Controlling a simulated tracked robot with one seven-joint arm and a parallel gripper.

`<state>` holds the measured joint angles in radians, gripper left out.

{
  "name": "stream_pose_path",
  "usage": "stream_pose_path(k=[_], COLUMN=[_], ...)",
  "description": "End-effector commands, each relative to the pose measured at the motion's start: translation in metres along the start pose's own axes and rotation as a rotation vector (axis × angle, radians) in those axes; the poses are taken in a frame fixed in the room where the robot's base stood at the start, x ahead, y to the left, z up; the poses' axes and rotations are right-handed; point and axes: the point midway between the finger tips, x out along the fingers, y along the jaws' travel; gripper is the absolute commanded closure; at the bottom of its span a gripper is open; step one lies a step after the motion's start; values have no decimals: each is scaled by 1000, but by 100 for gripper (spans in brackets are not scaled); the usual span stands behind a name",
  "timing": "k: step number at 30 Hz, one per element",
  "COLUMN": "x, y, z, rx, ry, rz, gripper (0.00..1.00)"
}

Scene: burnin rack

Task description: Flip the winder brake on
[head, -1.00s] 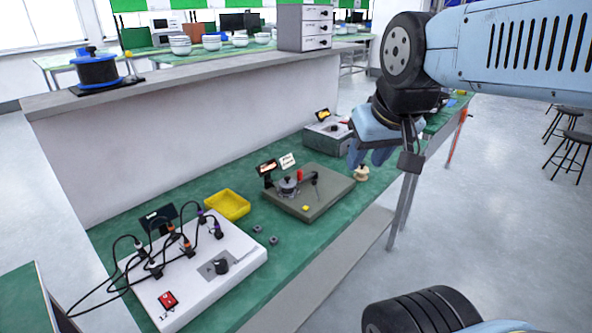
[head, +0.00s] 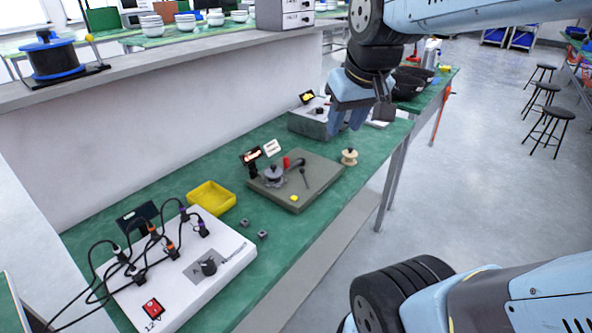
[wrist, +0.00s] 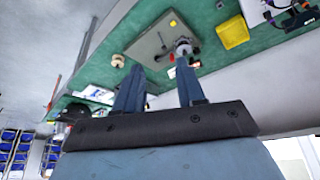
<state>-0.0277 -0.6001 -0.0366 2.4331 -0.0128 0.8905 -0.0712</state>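The winder is a grey-green board (head: 318,174) on the green bench. It carries a grey round hub (head: 273,176), a red-ended part (head: 287,162), a thin dark lever (head: 304,177) and a yellow button (head: 294,198). Which part is the brake, and its setting, I cannot tell at this size. My gripper (head: 347,120) is in the air, behind and right of the board in the head view, touching nothing visible. In the wrist view its two fingers (wrist: 160,90) stand apart and empty, with the board (wrist: 150,42) beyond them, inverted.
A wooden spool (head: 349,157) stands beside the board's right corner. A yellow tray (head: 212,198) and two small grey nuts (head: 262,235) lie to its left, near a white wired box (head: 180,277). A grey box (head: 310,122) stands behind. A ledge wall (head: 130,130) backs the bench.

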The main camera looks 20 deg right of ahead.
Motion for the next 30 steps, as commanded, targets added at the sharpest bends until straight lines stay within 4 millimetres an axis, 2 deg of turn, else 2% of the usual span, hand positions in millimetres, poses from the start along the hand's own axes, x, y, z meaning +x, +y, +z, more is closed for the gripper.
stream_pose_path(k=[6, 15, 24, 30], x=[35, 96, 172, 215], y=[3, 4, 3, 1], z=[-44, -94, -132, -146], rx=[-77, -186, -297, -358], ry=[-87, -200, -311, -368], rz=[-9, -17, -23, -24], gripper=[61, 61, 61, 61])
